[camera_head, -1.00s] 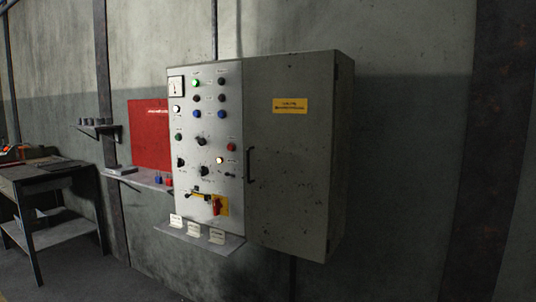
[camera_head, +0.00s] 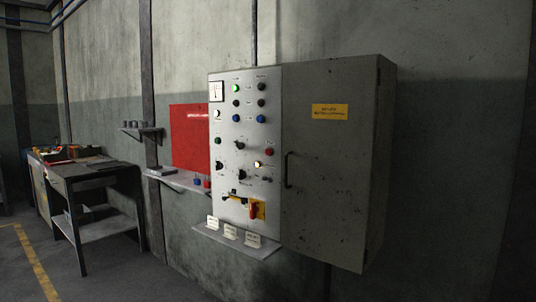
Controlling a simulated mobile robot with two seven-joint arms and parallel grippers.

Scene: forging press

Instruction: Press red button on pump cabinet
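The pump cabinet (camera_head: 335,170) is a grey wall box with a light control panel (camera_head: 226,165) on its left half. A small red button (camera_head: 269,153) sits at the middle right of the panel, above a lit yellowish lamp (camera_head: 257,164). A larger red switch handle on a yellow plate (camera_head: 256,211) is at the panel's lower right. Green, black and blue buttons or lamps fill the upper panel. Neither of my grippers is in view.
A small ledge with white cards (camera_head: 236,242) juts out below the panel. A red board (camera_head: 190,138) hangs to the left, with a shelf (camera_head: 180,181) below it. A workbench (camera_head: 95,172) stands at the far left. Floor near the bench is clear.

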